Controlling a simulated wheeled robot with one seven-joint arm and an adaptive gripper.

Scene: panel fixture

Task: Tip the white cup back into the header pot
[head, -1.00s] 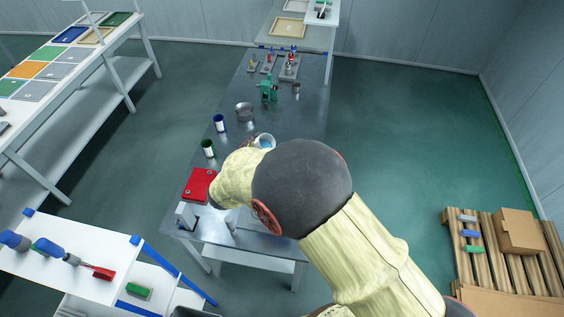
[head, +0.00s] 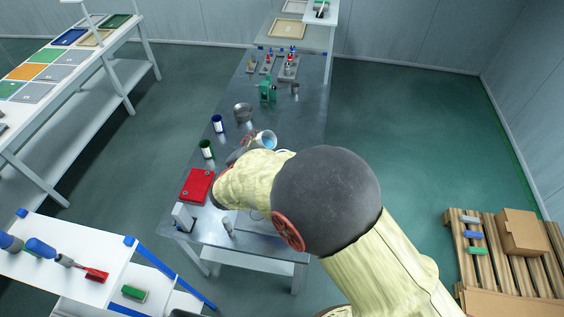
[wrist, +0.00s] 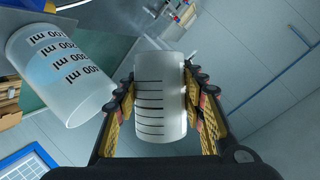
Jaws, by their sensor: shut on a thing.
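In the wrist view my gripper (wrist: 160,88) is shut on the white cup (wrist: 160,115), which has black graduation lines and sits between both yellow-and-black fingers. A larger frosted beaker (wrist: 68,85) with ml markings and a bluish tint stands close on the left, apart from the cup in the picture. It may be the header pot; I cannot tell for sure. In the head view a pale blue vessel (head: 265,139) shows beside my wrist over the bench; which of the two it is I cannot tell. My arm hides most of the gripper there. The cup's contents are hidden.
A green fixture (head: 267,91) stands farther back.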

